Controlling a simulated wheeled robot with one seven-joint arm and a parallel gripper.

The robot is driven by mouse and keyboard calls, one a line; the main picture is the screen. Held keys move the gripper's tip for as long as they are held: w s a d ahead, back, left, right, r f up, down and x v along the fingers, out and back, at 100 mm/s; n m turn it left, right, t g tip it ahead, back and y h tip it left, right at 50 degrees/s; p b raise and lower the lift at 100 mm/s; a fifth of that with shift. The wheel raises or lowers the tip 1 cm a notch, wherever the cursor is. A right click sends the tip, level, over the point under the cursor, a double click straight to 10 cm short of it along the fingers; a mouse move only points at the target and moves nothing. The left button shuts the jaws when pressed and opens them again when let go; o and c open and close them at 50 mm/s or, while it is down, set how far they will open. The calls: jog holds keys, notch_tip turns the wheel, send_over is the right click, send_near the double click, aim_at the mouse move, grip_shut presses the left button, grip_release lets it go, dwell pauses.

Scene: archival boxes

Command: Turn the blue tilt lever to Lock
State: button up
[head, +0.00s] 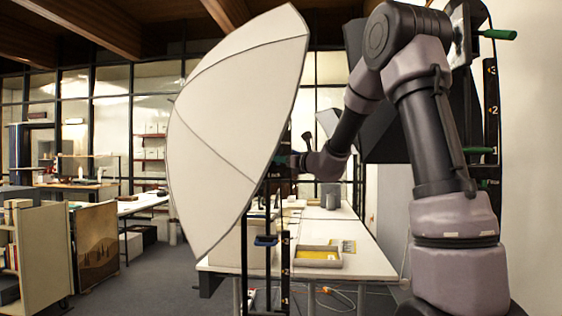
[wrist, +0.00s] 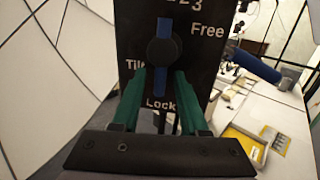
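The blue tilt lever (wrist: 160,84) is in the wrist view, on a dark panel (wrist: 190,62) marked Tilt, Free and Lock. It stands about upright through a round black hub (wrist: 163,51), and its lower end points down toward the word Lock. Free is at the upper right of the panel. My gripper (wrist: 160,76) has its two green fingers on either side of the lever's lower part. The fingers look apart from the lever, with dark panel showing between. In the head view my gripper (head: 291,161) is small and partly hidden by the softbox edge.
A large white softbox (head: 235,115) stands left of my gripper, close to it. A long white table (head: 365,262) with a grey tray (head: 315,264) lies below and beyond. A blue handle (wrist: 256,66) sticks out right of the panel.

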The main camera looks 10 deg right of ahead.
dwell(0.3)
jog(key=v, duration=1)
jog(key=shift+s+d, duration=0.2)
jog(key=shift+s, duration=0.15)
jog(key=shift+f, duration=0.1)
jog(key=s+a+f+n+g+y, duration=0.1)
jog(key=s+a+n+g, duration=0.35)
jog(key=s+n, duration=0.3)
jog(key=s+a+f+n+g+y, duration=0.1)
jog(key=s+a+n+g+y, duration=0.1)
jog(key=s+a+n+g, duration=0.45)
jog(key=s+d+f+n+h, duration=0.2)
jog(key=s+d+n+h, duration=0.2)
jog(key=s+d+n, duration=0.2)
jog(key=s+d+f+n+t+h, duration=0.1)
jog(key=s+d+f+n+h, duration=0.2)
jog(key=s, duration=0.7)
jog(key=d+n+h, duration=0.2)
jog(key=d+n, duration=0.1)
jog(key=shift+d+f+n, duration=0.2)
jog(key=shift+d+n, duration=0.05)
jog(key=shift+n, duration=0.05)
jog(key=shift+s, duration=0.15)
